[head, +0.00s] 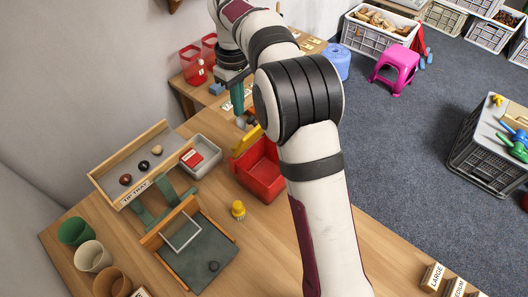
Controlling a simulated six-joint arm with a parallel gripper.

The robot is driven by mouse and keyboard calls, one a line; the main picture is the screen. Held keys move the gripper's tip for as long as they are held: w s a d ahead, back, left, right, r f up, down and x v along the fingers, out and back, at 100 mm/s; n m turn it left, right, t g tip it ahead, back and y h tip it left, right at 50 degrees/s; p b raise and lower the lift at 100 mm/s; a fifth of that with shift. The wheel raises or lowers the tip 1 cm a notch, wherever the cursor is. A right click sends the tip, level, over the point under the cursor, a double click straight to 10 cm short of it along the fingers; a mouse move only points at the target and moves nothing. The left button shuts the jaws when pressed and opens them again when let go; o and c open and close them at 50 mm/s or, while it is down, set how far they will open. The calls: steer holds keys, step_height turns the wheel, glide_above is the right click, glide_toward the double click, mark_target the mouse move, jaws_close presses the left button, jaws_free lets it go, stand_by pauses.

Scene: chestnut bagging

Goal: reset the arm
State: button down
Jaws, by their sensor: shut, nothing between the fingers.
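My gripper (237,100) hangs at the upper middle of the head view, pointing down over the far part of the wooden table (290,240). Its teal fingers are together and hold nothing. My white arm rises from the bottom edge, bends at a large black-banded joint and covers part of the table. A tray labelled TIP TRAY (108,178) at the left holds a few round brown and dark chestnuts (142,165). My gripper is apart from it, up and to the right.
A red bin (261,180) and a grey box (206,150) stand mid-table. A yellow piece (238,209) lies near a green board (205,243) with a wooden edge. Cups (75,232) stand at the left. Red containers (192,66) stand near my gripper. Crates (373,40) are on the floor.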

steer(key=shift+w+a, duration=0.25)
steer(key=c, duration=1.6)
jaws_free()
steer(key=c, duration=0.7)
jaws_free()
step_height(320, 180, up, 7)
steer(key=shift+s, duration=0.1)
